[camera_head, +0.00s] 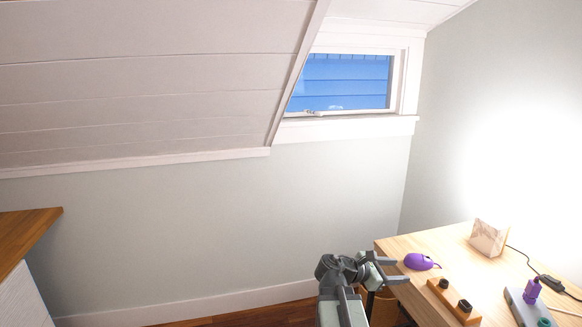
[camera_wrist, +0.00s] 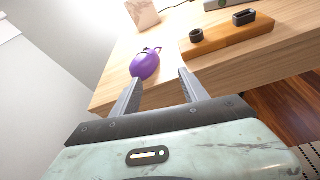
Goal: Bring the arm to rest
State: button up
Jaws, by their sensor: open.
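My gripper (camera_head: 394,270) is open and empty at the left edge of the wooden desk (camera_head: 408,247) in the head view. In the wrist view its two grey fingers (camera_wrist: 156,92) point toward the desk edge, spread apart with nothing between them. A purple mouse-like object (camera_head: 419,261) lies on the desk just beyond the fingers; it also shows in the wrist view (camera_wrist: 145,65). The gripper looks apart from it. My arm is partly folded at the lower middle of the head view, and its lower part is cut off.
A wooden block with dark fittings (camera_head: 451,299) lies on the desk. A wooden-topped cabinet (camera_head: 27,233) is at far left. Floor between is partly visible.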

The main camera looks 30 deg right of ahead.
jog(key=w+a+f+m+t+y+b, duration=0.1)
jog(key=w+a+f+y, duration=0.15)
jog(key=a+f, duration=0.4)
jog(key=w+a+f+m+t+y+b, duration=0.1)
jog(key=w+a+f+y, duration=0.2)
jog(key=a, duration=0.7)
jog(key=w+a+f+m+t+y+b, duration=0.1)
jog(key=w+a+f+t, duration=0.1)
jog(key=w+a+f, duration=0.5)
jog(key=s+a+f+m+g+y, duration=0.1)
jog(key=s+a+m+y, duration=0.2)
jog(key=a, duration=0.4)
jog(key=s+a+f+m+y, duration=0.15)
jog(key=a+m, duration=0.25)
jog(key=a, duration=0.4)
jog(key=s+a+f+m+g+y, duration=0.1)
jog(key=a+m+y, duration=0.25)
jog(key=a, duration=0.35)
notch_tip(320, 180, up, 25)
jog(key=p, duration=2.5)
jog(key=shift+r+m+p, duration=0.2)
jog(key=shift+m+p, duration=0.1)
jog(key=shift+m, duration=0.05)
jog(key=shift+s, duration=0.1)
jog(key=shift+c, duration=0.3)
